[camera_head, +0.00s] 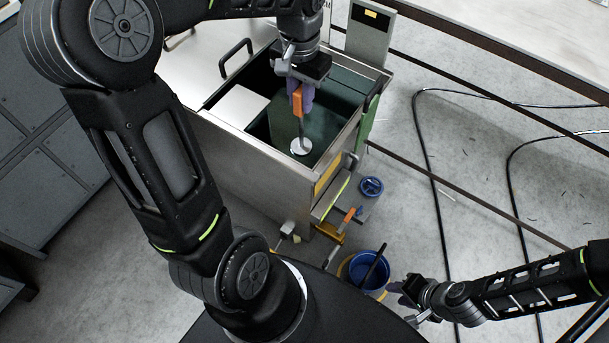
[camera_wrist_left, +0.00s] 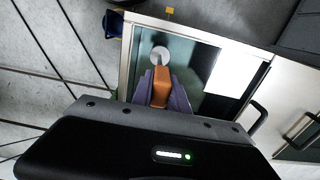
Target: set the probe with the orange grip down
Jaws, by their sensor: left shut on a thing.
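My left gripper (camera_head: 301,92) is shut on the orange grip of the probe (camera_head: 298,103), above the open metal tank (camera_head: 240,150). The probe points down and ends in a pale round disc (camera_head: 300,146). In the left wrist view the orange grip (camera_wrist_left: 161,88) sits between the purple fingers of my left gripper (camera_wrist_left: 162,92), with the disc (camera_wrist_left: 160,54) beyond. I cannot tell whether the disc touches the dark liquid or surface in the tank. My right gripper (camera_head: 406,290) is at the lower right, near a blue bucket; its finger opening is too small to judge.
The blue bucket (camera_head: 368,272) with a dark stick stands on the floor in front of the tank. A smaller blue round item (camera_head: 371,187) lies by the tank's right side. Another orange-handled tool (camera_head: 349,215) is at the tank's front. Black cables (camera_head: 432,170) run across the floor at right.

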